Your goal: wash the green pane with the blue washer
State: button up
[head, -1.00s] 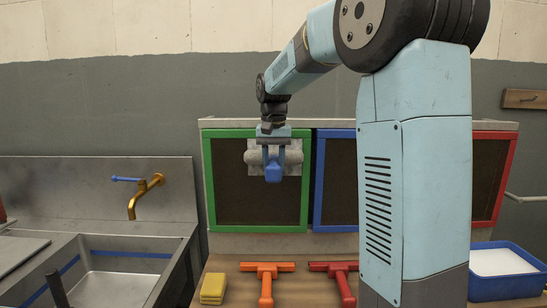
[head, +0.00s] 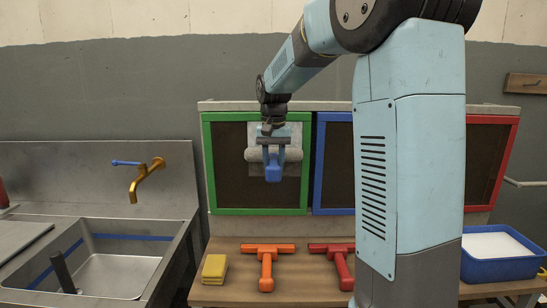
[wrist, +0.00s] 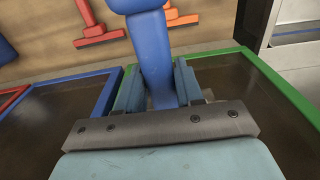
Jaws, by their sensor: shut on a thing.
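The green-framed pane (head: 228,165) stands upright on the wall board, with a dark, dirty-looking surface. A lighter grey cleaned patch (head: 291,131) shows at its upper right, around the washer. My gripper (head: 273,150) is in front of that patch, shut on the blue handle of the washer (head: 273,173). The washer's pale fuzzy roller (head: 258,155) lies level against or very close to the pane; exact contact cannot be told. In the wrist view the blue handle (wrist: 157,60) sits between my gripper's fingers (wrist: 158,92), and the green frame (wrist: 275,80) is at right.
A blue-framed pane (head: 333,212) and a red-framed pane (head: 490,165) stand to the right, partly behind my arm. Below, the bench holds a yellow sponge (head: 214,268), an orange squeegee (head: 267,265) and a red squeegee (head: 340,265). A blue tub (head: 500,268) is at right, a sink (head: 115,275) at left.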

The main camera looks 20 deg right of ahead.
notch_tip(320, 180, down, 13)
jog(key=shift+r, duration=0.15)
dwell(1.7)
notch_tip(320, 180, down, 7)
jog(key=shift+r, duration=0.15)
dwell(0.9)
jog(key=s+a, duration=0.2)
jog(key=s, duration=0.4)
jog(key=shift+s, duration=0.3)
dwell(0.4)
jog(key=shift+a, duration=0.1)
